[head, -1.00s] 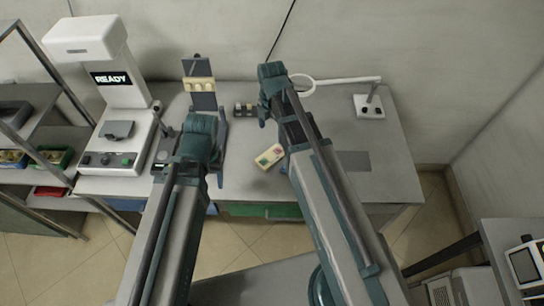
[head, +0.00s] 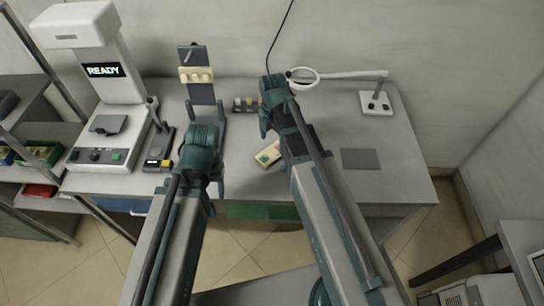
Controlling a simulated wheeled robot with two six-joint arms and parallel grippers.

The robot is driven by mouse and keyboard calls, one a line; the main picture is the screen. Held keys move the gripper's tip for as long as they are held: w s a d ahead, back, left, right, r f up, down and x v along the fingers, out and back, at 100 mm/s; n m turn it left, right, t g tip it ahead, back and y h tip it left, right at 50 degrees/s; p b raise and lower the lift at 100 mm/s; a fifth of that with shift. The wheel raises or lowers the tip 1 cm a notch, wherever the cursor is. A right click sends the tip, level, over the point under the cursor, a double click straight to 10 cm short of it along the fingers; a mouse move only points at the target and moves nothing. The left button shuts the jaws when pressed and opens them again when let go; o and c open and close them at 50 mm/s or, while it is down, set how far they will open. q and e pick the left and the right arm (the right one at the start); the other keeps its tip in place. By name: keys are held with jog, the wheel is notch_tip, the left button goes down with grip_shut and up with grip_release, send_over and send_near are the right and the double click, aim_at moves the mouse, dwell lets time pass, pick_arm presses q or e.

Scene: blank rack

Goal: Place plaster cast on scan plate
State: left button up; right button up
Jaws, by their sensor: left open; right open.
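A cream block with several rounded bumps (head: 196,75), which looks like the plaster cast, sits across a dark upright stand (head: 203,96) at the back of the bench. A flat dark grey plate (head: 108,124), which looks like the scan plate, lies bare on the base of the white machine at left. My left gripper (head: 203,166) is open, in front of the stand and below the cast in the picture. My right gripper (head: 268,106) is open, right of the cast and apart from it. My arms hide part of the bench, and the grippers' undersides are hidden.
The white machine (head: 85,30) shows READY. A ring-shaped lamp (head: 303,78) reaches in from the right. The bench's right side is mostly clear around a grey pad (head: 360,159).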

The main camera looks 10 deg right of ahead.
aim_at(272, 153)
notch_tip(272, 153, down, 5)
jog(key=b, duration=0.5)
jog(key=shift+s+a+f, duration=0.1)
jog(key=shift+s+a, duration=0.05)
jog(key=shift+c, duration=0.2)
grip_shut()
jog(key=shift+r+p, duration=0.25)
jog(key=shift+p, duration=0.05)
notch_tip(272, 153, up, 4)
jog(key=p, duration=0.3)
jog(key=shift+f+p, duration=0.15)
jog(key=shift+p, duration=0.2)
jog(key=s+a, duration=0.3)
jog(key=s, duration=0.1)
jog(key=s+a, duration=0.3)
jog(key=a, duration=0.1)
jog(key=s+a+r+p, duration=0.1)
jog(key=s+a, duration=0.3)
jog(key=shift+s, duration=0.3)
